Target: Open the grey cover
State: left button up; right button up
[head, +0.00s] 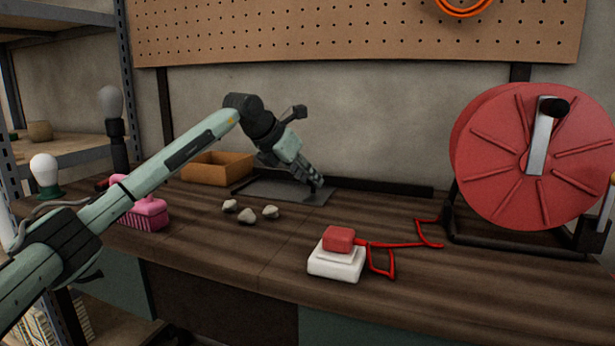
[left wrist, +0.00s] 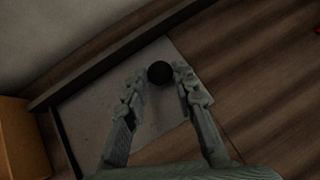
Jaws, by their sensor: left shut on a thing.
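The grey cover (head: 272,189) is a flat plate lying level in the bench top, at the back below the wall. It also shows in the left wrist view (left wrist: 105,105), with a round black knob (left wrist: 160,72) near one edge. My left gripper (head: 316,182) reaches down to the right end of the cover. In the left wrist view its fingers (left wrist: 158,84) are on either side of the knob, shut on it. In the head view the gripper hides most of the knob. My right gripper is in neither view.
An orange-brown box (head: 218,168) stands left of the cover. Several grey stones (head: 248,214) lie in front. A pink brush (head: 146,213), a white block with a red top (head: 336,264) and a big red reel (head: 530,165) stand around.

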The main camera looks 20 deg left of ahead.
pick_arm(q)
grip_shut()
jog(key=d, duration=1.1)
jog(key=shift+s, duration=0.2)
jog(key=d, duration=0.9)
jog(key=shift+s, duration=0.15)
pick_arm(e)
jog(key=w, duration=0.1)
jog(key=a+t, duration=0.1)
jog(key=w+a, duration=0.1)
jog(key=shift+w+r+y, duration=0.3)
pick_arm(q)
jog(key=o, duration=0.9)
grip_release()
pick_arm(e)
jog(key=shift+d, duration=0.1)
pick_arm(q)
jog(key=shift+o, duration=0.2)
jog(key=shift+r, duration=0.1)
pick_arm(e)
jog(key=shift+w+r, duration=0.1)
